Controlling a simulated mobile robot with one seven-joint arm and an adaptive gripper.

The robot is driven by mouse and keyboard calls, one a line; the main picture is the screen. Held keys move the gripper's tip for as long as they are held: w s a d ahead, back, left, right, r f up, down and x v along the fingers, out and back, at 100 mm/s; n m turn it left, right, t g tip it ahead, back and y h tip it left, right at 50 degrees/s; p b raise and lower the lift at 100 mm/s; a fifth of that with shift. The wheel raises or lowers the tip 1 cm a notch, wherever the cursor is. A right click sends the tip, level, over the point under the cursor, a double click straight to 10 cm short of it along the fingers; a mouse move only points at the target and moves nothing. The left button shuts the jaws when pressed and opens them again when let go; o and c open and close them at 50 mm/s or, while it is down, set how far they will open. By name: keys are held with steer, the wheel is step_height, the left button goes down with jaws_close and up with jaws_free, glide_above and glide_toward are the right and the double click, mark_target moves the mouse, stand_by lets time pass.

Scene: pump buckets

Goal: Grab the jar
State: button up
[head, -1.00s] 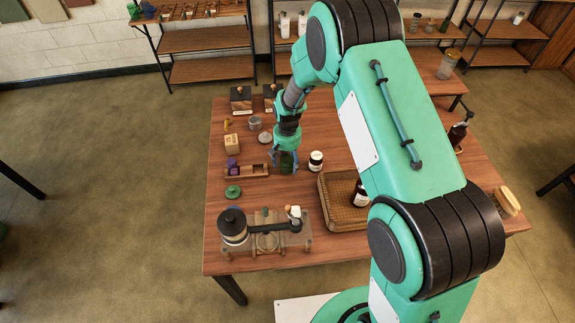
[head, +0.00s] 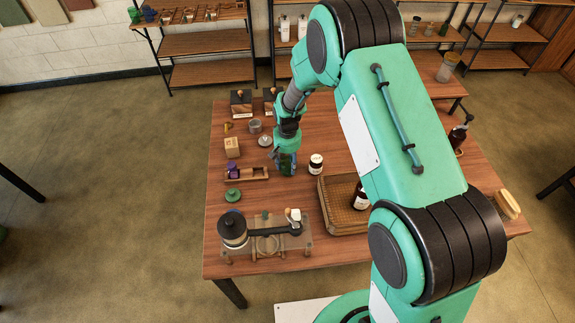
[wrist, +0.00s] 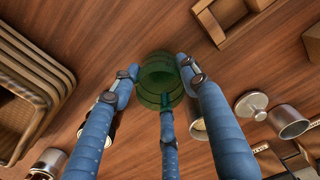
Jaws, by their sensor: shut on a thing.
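The jar (wrist: 160,78) is dark green, see-through glass. In the wrist view it sits between the blue fingers of my gripper (wrist: 158,84), which are shut on it from the left, the right and below in the picture. In the head view the jar (head: 288,167) shows as a dark green shape among the fingertips of my gripper (head: 285,161), partly hidden by them. It is over the middle of the wooden table (head: 300,195). I cannot tell whether its base touches the tabletop.
A dark jar with a white label (head: 316,163) stands close on the right. A wooden holder (head: 258,174) and a green lid (head: 233,195) are on the left. A clear-based apparatus (head: 265,236) stands in front.

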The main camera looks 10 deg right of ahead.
mark_target(287, 158)
steer(key=shift+r, duration=0.5)
step_height(287, 158, up, 2)
steer(key=shift+r+p, duration=0.15)
steer(key=shift+p, duration=0.15)
steer(key=s+d, duration=0.1)
steer(key=s, duration=0.4)
steer(key=s+d+p, duration=0.1)
steer(key=s, duration=0.4)
steer(key=s+r, duration=0.1)
steer(key=s, duration=0.4)
steer(key=shift+s+d+r, duration=0.1)
steer(key=shift+s+d, duration=0.3)
steer(key=shift+c, duration=0.2)
